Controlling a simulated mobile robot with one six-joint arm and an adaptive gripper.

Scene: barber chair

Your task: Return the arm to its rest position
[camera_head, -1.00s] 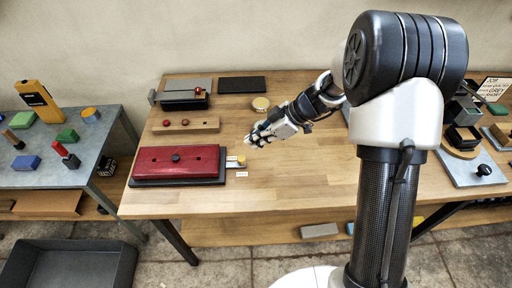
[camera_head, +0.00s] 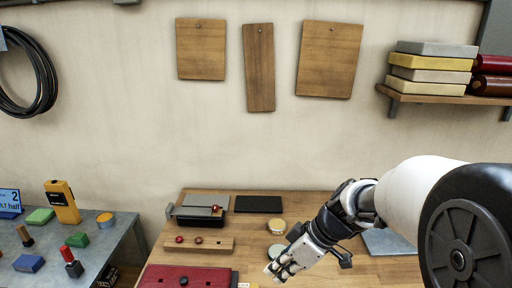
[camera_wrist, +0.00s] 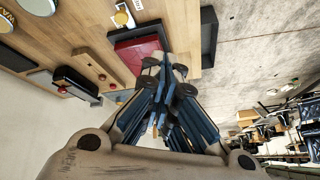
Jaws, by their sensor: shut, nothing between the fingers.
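My gripper (camera_head: 276,271) is shut and empty. In the head view it hangs over the wooden table (camera_head: 340,273), to the right of a red block (camera_head: 190,280) whose lower part is cut off by the frame. My arm reaches in from the right. In the wrist view my gripper (camera_wrist: 160,122) shows its fingers drawn together, with the red block (camera_wrist: 140,58) beyond them and the wooden table (camera_wrist: 85,25) behind.
A black-based device with a grey top (camera_head: 200,207), a wooden strip with knobs (camera_head: 218,245), a black pad (camera_head: 258,204) and a round yellow-lidded tin (camera_head: 277,226) lie on the table. A grey side table (camera_head: 60,262) with small items stands left. A shelf (camera_head: 440,96) is upper right.

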